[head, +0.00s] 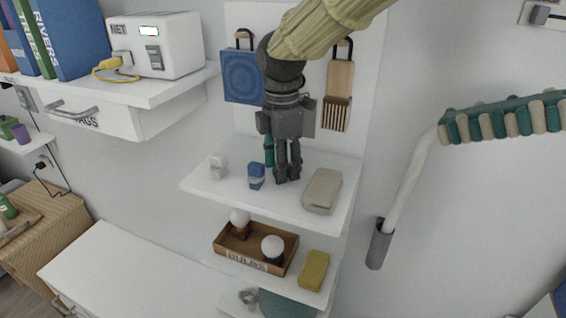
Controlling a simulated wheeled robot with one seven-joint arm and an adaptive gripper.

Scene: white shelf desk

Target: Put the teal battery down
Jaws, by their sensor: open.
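The teal battery (268,153) shows as a slim upright teal shape at the left side of my gripper (287,177), above or on the upper white shelf (225,191). The gripper points down with its fingers low over the shelf. It is open. Its fingers hide part of the battery, and I cannot tell whether they touch it. I cannot clearly see whether the battery's foot rests on the shelf.
A small white item (218,167) and a blue item (256,176) stand left of the gripper; a beige case (322,190) lies right. A blue hanging piece (243,78) and a brush (338,95) hang behind. A bulb box (287,251) and yellow block (314,271) sit below.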

